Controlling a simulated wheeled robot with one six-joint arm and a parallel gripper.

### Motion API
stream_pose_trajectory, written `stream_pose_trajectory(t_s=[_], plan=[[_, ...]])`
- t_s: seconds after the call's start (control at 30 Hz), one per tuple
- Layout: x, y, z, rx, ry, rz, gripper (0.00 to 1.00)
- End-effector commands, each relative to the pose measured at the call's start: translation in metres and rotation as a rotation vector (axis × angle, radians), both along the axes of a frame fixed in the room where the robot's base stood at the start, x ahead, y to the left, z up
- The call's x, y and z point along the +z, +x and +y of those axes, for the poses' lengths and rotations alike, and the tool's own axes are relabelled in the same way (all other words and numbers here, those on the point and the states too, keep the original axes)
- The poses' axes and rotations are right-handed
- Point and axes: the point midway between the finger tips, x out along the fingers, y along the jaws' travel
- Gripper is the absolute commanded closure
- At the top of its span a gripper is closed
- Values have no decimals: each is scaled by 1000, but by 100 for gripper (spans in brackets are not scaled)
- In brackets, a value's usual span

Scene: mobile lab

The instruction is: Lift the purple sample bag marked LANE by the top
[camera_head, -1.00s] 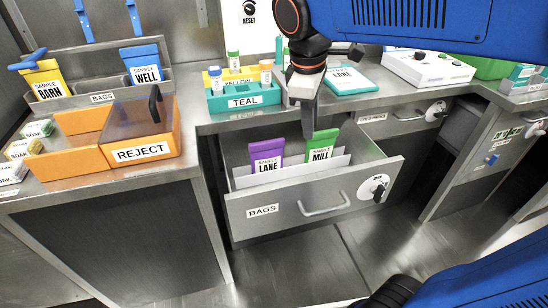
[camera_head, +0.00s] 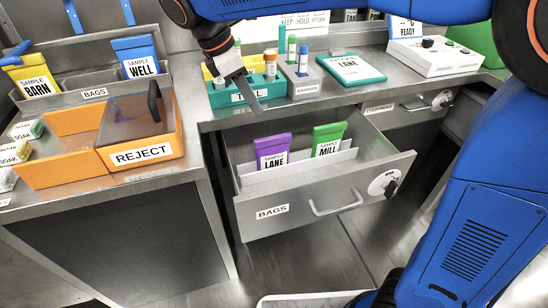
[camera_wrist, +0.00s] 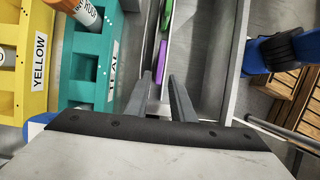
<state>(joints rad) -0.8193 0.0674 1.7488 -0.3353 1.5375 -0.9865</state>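The purple sample bag marked LANE (camera_head: 271,151) stands upright in the open BAGS drawer (camera_head: 300,210), left of the green bag marked MILL (camera_head: 328,139). In the wrist view the purple bag (camera_wrist: 162,58) shows as a narrow strip beyond the fingertips, with the green bag (camera_wrist: 168,14) farther up. My gripper (camera_head: 254,104) is above and behind the purple bag, in front of the teal rack, and apart from the bag. In the wrist view its two fingers (camera_wrist: 160,82) are parted with nothing between them.
The teal rack (camera_head: 222,100), a grey tube block (camera_head: 302,82) and a teal-edged LANE board (camera_head: 351,69) stand on the counter behind the drawer. The orange REJECT bin (camera_head: 141,154) stands left. The drawer's front wall and handle (camera_head: 336,204) stick out.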

Motion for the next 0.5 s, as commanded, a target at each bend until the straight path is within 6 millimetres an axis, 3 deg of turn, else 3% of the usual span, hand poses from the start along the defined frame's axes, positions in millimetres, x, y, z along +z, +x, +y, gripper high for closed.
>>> stream_pose_trajectory(t_s=[0.5], plan=[[-80,9,-32,-3,0,1,78]])
